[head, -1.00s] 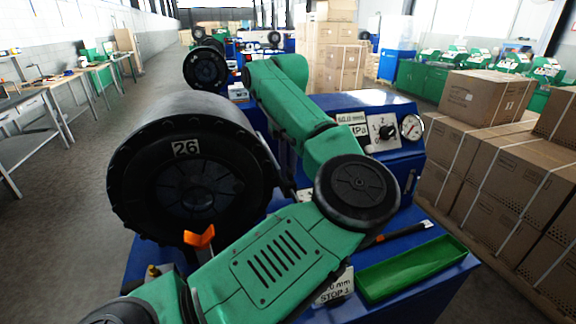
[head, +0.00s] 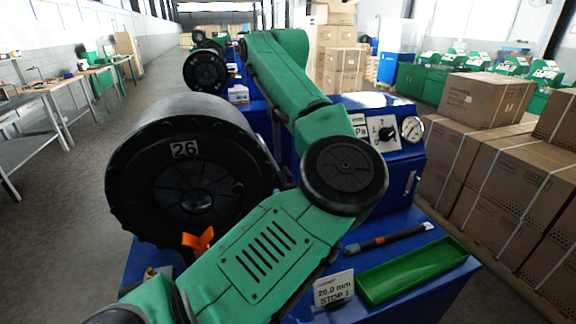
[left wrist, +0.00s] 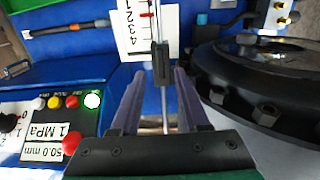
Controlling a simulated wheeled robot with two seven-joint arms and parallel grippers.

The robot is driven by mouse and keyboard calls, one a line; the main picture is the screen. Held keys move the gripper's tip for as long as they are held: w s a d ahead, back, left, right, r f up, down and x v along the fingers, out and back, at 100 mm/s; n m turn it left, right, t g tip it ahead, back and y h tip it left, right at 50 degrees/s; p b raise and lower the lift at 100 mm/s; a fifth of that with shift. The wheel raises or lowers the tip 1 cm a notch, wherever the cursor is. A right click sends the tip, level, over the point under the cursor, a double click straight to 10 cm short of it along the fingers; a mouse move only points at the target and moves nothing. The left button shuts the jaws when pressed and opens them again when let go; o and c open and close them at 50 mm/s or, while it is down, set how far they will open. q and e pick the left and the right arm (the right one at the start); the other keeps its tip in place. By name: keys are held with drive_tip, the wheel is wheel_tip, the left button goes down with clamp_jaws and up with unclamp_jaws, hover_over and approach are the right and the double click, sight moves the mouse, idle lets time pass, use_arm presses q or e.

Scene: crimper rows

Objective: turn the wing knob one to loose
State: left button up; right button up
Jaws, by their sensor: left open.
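An orange winged piece (head: 198,238), which looks like a wing knob, stands below the front of the black drum (head: 190,190), partly behind my green left arm. I cannot tell if it is the wing knob one. My left gripper (left wrist: 158,76) shows in the left wrist view with its two fingers apart. A small black block (left wrist: 162,62) on a thin rod shows between and just beyond the fingertips, with no clear contact. In the head view my left arm hides the gripper. My right gripper is not in view.
A panel with a selector knob (head: 387,132) and gauge (head: 412,128) stands behind. Cartons (head: 500,190) are at right.

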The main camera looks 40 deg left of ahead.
use_arm(q)
wheel_tip(320, 180, up, 5)
drive_tip(key=p, duration=0.1)
wheel_tip(320, 180, up, 5)
drive_tip(key=p, duration=0.6)
hover_over(288, 170)
drive_tip(key=shift+f+b, duration=0.1)
drive_tip(key=shift+b, duration=0.2)
